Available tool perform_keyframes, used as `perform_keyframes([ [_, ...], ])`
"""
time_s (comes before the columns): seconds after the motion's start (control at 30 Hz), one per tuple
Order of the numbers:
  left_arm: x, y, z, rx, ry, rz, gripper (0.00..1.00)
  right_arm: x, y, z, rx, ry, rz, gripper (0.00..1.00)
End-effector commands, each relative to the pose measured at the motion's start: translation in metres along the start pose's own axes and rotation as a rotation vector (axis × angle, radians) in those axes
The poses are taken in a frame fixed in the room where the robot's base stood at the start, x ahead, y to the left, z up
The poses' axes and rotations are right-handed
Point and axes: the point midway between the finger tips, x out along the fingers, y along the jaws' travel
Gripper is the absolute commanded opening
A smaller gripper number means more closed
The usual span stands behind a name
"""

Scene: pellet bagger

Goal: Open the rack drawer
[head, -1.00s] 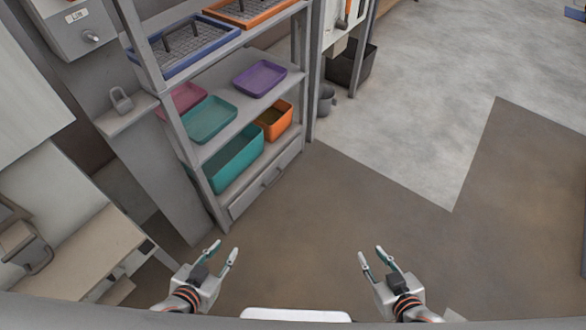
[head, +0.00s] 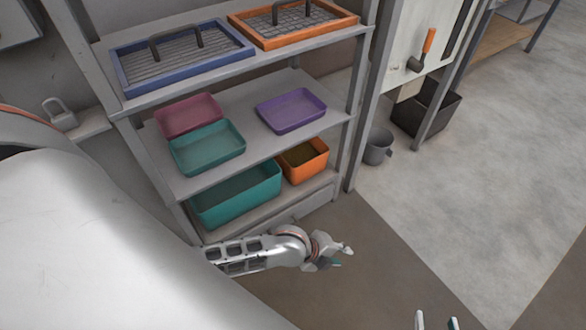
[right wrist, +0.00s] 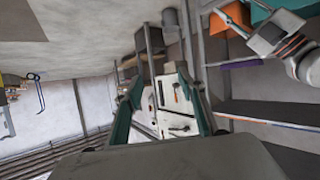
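The grey rack (head: 176,186) stands at the centre left of the head view. Its drawer (head: 312,203) is a low grey front under the bottom shelf. My left gripper (head: 342,257) is to the right of and below the drawer front, clear of the rack. Its fingers are small and overlap, so their opening is unclear. My right gripper (head: 436,322) shows only its fingertips at the bottom edge. In the right wrist view its fingers (right wrist: 160,108) are spread and empty.
The bottom shelf holds a teal bin (head: 236,196) and an orange bin (head: 303,160). Trays lie on the shelves above. A grey bucket (head: 376,146) and a black bin (head: 426,108) stand right of the rack. The floor in front is clear.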

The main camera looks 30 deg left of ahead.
Motion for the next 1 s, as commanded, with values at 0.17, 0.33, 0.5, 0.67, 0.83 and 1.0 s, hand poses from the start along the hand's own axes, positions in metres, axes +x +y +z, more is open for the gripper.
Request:
perform_keyframes([
  [0.17,0.062,0.049,0.050,0.431,0.010,0.194,0.28,0.008,-0.012,0.025,0.037,-0.012,-0.020,0.40],
  [0.33,0.099,0.089,0.116,0.828,0.051,0.387,0.28,0.012,-0.020,0.038,0.072,-0.017,-0.035,0.40],
  [0.5,0.116,0.122,0.195,1.170,0.127,0.587,0.28,0.016,-0.026,0.048,0.107,-0.024,-0.046,0.40],
  [0.67,0.117,0.136,0.255,1.385,0.201,0.725,0.28,0.018,-0.028,0.051,0.130,-0.024,-0.050,0.40],
  [0.83,0.113,0.136,0.288,1.491,0.246,0.794,0.28,0.019,-0.028,0.049,0.142,-0.016,-0.051,0.40],
  [1.0,0.121,0.145,0.297,1.511,0.259,0.808,0.28,0.020,-0.038,0.052,0.204,-0.013,-0.065,0.40],
])
